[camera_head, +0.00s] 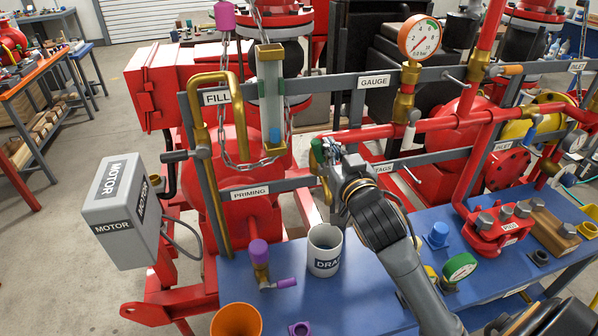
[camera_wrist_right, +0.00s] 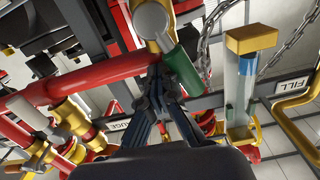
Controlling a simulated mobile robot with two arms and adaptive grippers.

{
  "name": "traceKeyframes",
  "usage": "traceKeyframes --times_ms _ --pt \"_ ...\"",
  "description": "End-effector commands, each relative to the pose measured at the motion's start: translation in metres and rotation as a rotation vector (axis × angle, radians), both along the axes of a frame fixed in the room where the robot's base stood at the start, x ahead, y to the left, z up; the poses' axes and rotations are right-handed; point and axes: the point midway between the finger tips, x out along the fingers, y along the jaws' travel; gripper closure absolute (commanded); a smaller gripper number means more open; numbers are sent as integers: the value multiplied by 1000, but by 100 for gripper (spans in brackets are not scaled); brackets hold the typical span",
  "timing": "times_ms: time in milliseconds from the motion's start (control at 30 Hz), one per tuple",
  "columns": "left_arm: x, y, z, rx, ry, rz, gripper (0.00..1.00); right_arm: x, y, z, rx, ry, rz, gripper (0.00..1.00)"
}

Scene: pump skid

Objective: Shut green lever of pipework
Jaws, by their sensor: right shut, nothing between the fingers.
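The green lever (camera_head: 317,152) sits on the pipework at the middle of the head view, below the gauge rail, partly covered by my right gripper. In the right wrist view the green lever (camera_wrist_right: 184,70) slants down to the right from a pale round hub (camera_wrist_right: 152,18) with brass beside it. My right gripper (camera_head: 328,150) is shut and empty, with its fingertips close beside the lever. In the right wrist view the fingers (camera_wrist_right: 160,84) meet just left of the lever; whether they touch it I cannot tell. My left gripper is not in view.
A red pipe (camera_head: 405,129) runs right from the lever area. The sight tube (camera_head: 271,95) and a hanging chain (camera_head: 236,165) are left of it. The DRAIN cup (camera_head: 325,250), orange funnel (camera_head: 237,321) and purple-handled valve (camera_head: 259,262) stand on the blue bench (camera_head: 360,290) below.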

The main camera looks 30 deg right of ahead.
Motion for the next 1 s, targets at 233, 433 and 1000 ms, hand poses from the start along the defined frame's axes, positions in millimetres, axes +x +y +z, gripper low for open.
traceKeyframes --times_ms 233,433,1000 --pt "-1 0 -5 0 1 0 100 4 18 0 1 -2 1 100" --pt "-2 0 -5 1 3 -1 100 7 31 -3 4 -2 2 100" --pt "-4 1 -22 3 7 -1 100 14 60 -30 1 0 1 100"
